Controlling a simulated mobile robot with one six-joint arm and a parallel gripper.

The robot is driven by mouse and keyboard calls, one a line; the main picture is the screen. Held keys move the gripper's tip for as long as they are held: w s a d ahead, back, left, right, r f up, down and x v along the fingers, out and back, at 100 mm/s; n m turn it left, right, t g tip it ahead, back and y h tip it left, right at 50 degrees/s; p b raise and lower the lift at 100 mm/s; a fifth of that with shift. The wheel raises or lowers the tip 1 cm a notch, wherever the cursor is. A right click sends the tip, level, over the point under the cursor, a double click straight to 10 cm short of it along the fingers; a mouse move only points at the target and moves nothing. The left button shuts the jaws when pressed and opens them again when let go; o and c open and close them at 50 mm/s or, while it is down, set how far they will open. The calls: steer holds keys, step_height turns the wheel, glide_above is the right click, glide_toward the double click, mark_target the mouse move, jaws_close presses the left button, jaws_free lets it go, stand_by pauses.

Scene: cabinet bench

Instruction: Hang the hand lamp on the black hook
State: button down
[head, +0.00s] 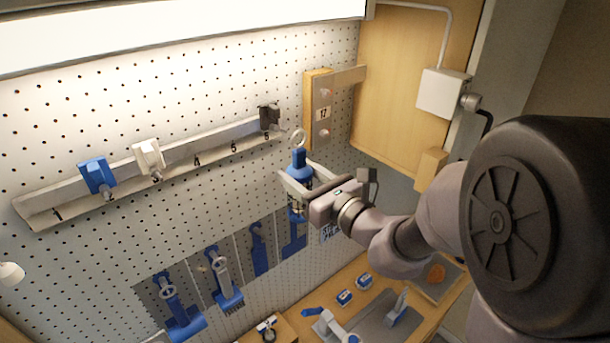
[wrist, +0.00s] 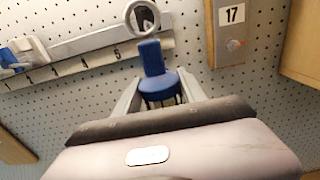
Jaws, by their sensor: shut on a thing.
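The hand lamp (head: 298,160) is blue with a pale ring on its top end. My gripper (head: 297,186) is shut on the lamp's body and holds it upright, ring up, in front of the pegboard. The black hook (head: 269,117) sits at the right end of the numbered rail, a little up and left of the ring in the head view. In the wrist view the lamp (wrist: 153,62) stands between the fingers of my gripper (wrist: 160,98). Its ring overlaps a dark part of the hook (wrist: 145,18) there; I cannot tell whether they touch.
The rail (head: 190,160) also bears a blue hook (head: 97,176) and a white hook (head: 149,158). A metal plate marked 17 (head: 322,112) on a wooden block stands right of the lamp. Blue-handled tools (head: 222,280) hang below. A bench (head: 375,310) holds several items.

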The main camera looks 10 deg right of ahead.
steer(key=shift+f+x, duration=0.15)
steer(key=shift+x, duration=0.75)
steer(key=shift+f+x, duration=0.15)
steer(key=shift+x, duration=0.7)
steer(key=shift+f+x, duration=0.2)
steer(key=shift+x, duration=0.7)
steer(key=c, duration=0.6)
jaws_free()
steer(key=shift+s, duration=0.1)
